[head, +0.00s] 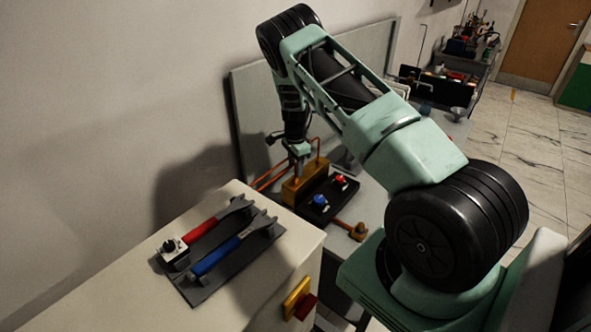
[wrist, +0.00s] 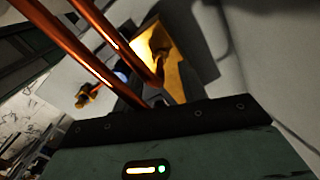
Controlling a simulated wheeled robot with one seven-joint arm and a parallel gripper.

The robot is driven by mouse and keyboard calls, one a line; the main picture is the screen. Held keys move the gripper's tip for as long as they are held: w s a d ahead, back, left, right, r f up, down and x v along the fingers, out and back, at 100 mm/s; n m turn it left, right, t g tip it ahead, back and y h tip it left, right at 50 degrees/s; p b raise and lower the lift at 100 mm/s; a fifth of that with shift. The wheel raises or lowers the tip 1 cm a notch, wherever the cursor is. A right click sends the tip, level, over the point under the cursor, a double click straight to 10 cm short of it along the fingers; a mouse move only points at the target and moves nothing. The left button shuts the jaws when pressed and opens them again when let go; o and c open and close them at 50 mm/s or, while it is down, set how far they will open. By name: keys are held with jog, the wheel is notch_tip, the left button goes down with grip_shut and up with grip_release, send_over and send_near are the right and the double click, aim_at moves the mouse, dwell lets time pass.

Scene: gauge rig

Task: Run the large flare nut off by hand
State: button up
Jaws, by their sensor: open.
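A brass block (head: 305,184) stands on the bench with copper pipes (head: 318,148) running from it. My gripper (head: 299,155) points down just above the block, close to the pipes. It is open, with nothing seen between its jaws. In the wrist view two copper pipes (wrist: 82,52) cross close in front of the gripper housing, and the lit brass block (wrist: 182,62) lies beyond them. I cannot single out the large flare nut; the fingertips and the pipe ends hide or darken that spot.
A black block with a blue knob (head: 320,201) and a red knob (head: 340,181) sits right of the brass block. A brass fitting (head: 358,232) lies nearer.

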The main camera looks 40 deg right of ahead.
aim_at(296, 178)
jog(key=shift+f+p, duration=0.55)
jog(key=shift+f, duration=1.55)
grip_shut()
